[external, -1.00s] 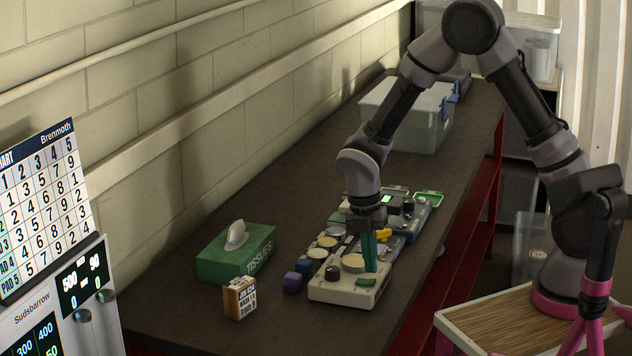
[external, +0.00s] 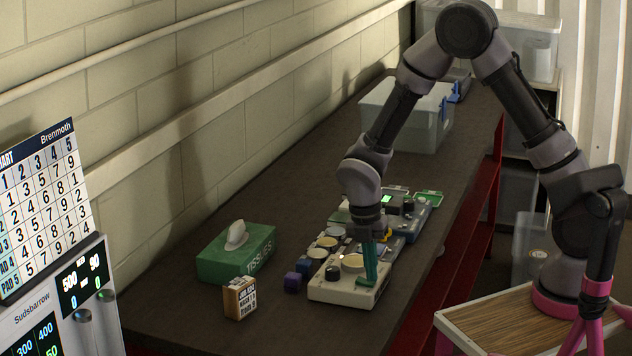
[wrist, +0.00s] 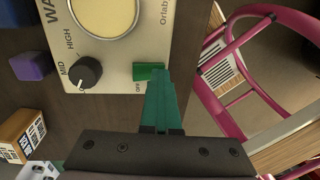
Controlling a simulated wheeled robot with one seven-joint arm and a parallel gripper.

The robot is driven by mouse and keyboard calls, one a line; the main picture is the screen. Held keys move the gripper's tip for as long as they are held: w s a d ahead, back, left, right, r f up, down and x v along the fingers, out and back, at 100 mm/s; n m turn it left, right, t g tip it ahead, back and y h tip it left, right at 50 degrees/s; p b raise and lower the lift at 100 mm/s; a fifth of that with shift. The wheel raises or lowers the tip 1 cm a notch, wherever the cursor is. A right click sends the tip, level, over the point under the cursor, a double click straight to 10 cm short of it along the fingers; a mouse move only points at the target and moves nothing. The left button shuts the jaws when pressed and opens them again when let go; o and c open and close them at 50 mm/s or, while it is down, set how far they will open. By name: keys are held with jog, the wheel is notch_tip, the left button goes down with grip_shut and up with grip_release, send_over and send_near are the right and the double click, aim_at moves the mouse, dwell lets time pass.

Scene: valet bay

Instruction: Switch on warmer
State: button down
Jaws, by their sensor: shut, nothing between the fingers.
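The warmer (external: 330,291) is a cream box at the near end of a row of devices on the dark bench. It has a round pale plate (wrist: 103,14), a black knob (wrist: 83,74) with MID and HIGH marked beside it, and a green rocker switch (wrist: 149,71) near its edge. My gripper (external: 368,281) points down with its teal fingers shut and empty. In the wrist view the fingertips (wrist: 159,76) are right at the switch and cover part of it. I cannot tell whether they touch it or press it.
A green tissue box (external: 236,257), a small labelled box (external: 239,298) and a purple cube (external: 292,282) stand left of the warmer. Other devices (external: 407,222) are close behind it. A lidded clear bin (external: 407,113) stands further back.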

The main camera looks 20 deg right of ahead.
aim_at(363, 279)
jog(key=shift+w+a+r, duration=0.15)
jog(key=shift+w+a, duration=0.4)
jog(key=shift+r, duration=0.1)
notch_tip(363, 279, up, 14)
jog(key=w+a, duration=0.1)
dwell(0.3)
jog(key=shift+w, duration=0.1)
jog(key=shift+s+d, duration=0.4)
jog(key=shift+s, duration=0.2)
jog(key=shift+f, duration=0.2)
jog(key=f, duration=0.9)
jog(key=s+d+f, duration=0.1)
jog(key=f, duration=0.3)
jog(key=shift+s+d+f, duration=0.1)
jog(key=shift+f, duration=0.3)
